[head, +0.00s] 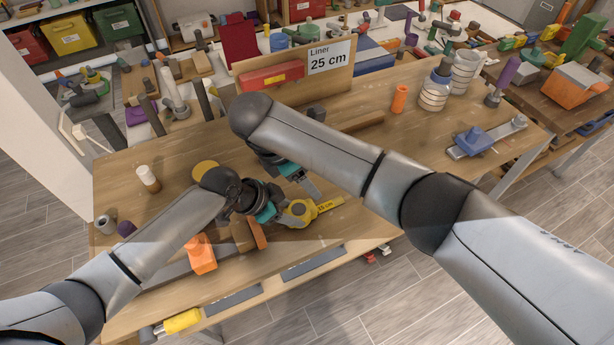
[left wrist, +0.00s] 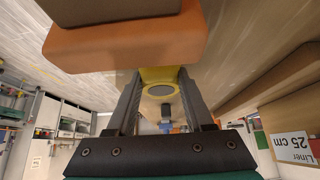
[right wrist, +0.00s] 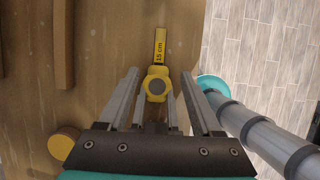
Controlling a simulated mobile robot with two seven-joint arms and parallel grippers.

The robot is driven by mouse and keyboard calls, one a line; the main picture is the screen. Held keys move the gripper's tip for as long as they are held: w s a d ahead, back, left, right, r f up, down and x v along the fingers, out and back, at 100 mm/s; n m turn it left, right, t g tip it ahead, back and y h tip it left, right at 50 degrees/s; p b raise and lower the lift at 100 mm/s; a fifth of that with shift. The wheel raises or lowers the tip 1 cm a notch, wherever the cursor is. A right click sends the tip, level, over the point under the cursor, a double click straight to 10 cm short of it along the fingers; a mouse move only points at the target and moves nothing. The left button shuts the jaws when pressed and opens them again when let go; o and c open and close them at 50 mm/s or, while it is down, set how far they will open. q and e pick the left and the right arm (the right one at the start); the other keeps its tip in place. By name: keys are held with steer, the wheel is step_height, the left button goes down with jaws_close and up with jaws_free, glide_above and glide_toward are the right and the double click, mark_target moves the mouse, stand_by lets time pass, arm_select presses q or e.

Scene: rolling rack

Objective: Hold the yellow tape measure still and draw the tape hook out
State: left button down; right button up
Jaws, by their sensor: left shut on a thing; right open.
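The yellow tape measure (head: 298,213) lies near the bench's front edge, a grey disc on its body. A yellow strip marked "15 cm" (head: 329,205) sticks out from it to the right; in the right wrist view the strip (right wrist: 160,46) points away from me. I cannot make out the hook. My left gripper (head: 284,212) is shut on the tape measure's body, which shows between its fingers in the left wrist view (left wrist: 160,76). My right gripper (head: 311,190) is open above, its fingers apart on either side of the body in the right wrist view.
A board (head: 300,80) at the back carries a "Liner 25 cm" sign (head: 330,57) and a red box. An orange-and-brown block (head: 252,236) stands close to the left gripper. A yellow disc (head: 205,169) lies behind it. Bench (head: 370,150) right of the grippers is mostly clear.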

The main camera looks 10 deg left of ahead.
steer(key=shift+o, duration=0.4)
steer(key=shift+w+d+f+m+g+y, duration=0.15)
steer(key=shift+d+f+m+g+y, duration=0.3)
steer(key=shift+m, duration=0.65)
steer(key=w+d+m+t+y, duration=0.1)
steer(key=w+d+m+y, duration=0.2)
steer(key=d+m, duration=0.55)
steer(key=w+d+m+t+y, duration=0.15)
steer(key=w+d+m, duration=0.25)
steer(key=d+m, duration=0.4)
steer(key=shift+n+y, duration=0.35)
steer(key=shift+y, duration=0.05)
steer(key=shift+d+x, duration=0.15)
steer(key=shift+x, duration=1.65)
steer(key=shift+d+x, duration=0.2)
steer(key=shift+x, duration=1.65)
steer(key=shift+d+x, duration=0.15)
steer(key=shift+x, duration=1.65)
steer(key=shift+f, duration=0.1)
steer(key=shift+c, duration=0.2)
jaws_close()
